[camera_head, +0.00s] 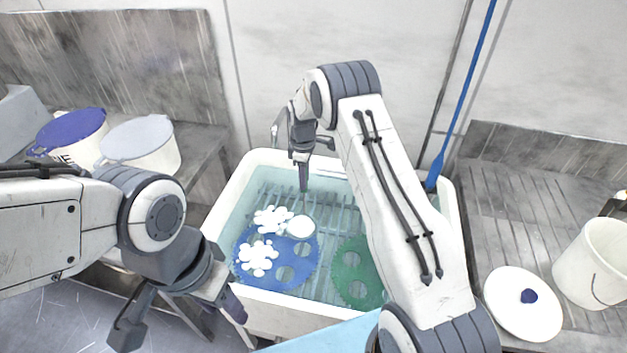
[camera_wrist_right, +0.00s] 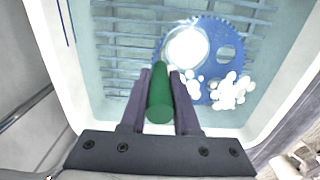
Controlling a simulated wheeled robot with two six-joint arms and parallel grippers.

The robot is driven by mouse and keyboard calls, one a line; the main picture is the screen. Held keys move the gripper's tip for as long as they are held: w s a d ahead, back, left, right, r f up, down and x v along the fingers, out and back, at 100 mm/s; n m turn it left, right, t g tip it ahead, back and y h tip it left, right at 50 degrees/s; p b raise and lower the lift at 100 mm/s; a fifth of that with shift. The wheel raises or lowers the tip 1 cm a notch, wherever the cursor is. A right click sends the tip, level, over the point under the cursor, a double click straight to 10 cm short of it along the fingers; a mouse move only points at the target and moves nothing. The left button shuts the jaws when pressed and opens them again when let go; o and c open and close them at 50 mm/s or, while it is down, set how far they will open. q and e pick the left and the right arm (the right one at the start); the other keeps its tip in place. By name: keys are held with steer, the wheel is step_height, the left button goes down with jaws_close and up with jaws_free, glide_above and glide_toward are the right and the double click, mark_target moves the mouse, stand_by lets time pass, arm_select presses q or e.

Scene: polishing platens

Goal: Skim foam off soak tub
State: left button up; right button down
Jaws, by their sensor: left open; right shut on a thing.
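The white soak tub (camera_head: 228,200) holds clear water over a slatted rack. White foam clumps (camera_head: 257,258) and (camera_head: 272,218) lie over a blue toothed disc (camera_head: 305,262) in the tub. My right gripper (camera_head: 303,180) is over the tub's far part. In the right wrist view it is shut on a green handle (camera_wrist_right: 160,100). A round pale skimmer head (camera_wrist_right: 187,47) shows beyond the handle, over the blue disc, with foam (camera_wrist_right: 230,92) to its right. The head camera also shows the skimmer head (camera_head: 300,227) beside the foam. My left gripper (camera_head: 180,318) is open and empty, outside the tub at the front left.
A green toothed disc (camera_head: 352,262) lies in the tub's right part, partly behind my right arm. Two lidded buckets (camera_head: 75,138) and (camera_head: 145,150) stand on the left bench. A white bucket (camera_head: 592,265) and a white lid (camera_head: 522,305) are at right. A blue pole (camera_head: 465,100) leans behind the tub.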

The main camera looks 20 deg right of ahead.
steer(key=w+a+b, duration=0.1)
steer(key=w+a, duration=0.4)
steer(key=a, duration=0.3)
stand_by(0.4)
steer(key=shift+s, duration=0.1)
steer(key=s+a+p, duration=0.1)
steer(key=s+a, duration=0.6)
steer(key=s, duration=0.4)
steer(key=shift+s+p, duration=0.4)
steer(key=shift+a+r, duration=0.1)
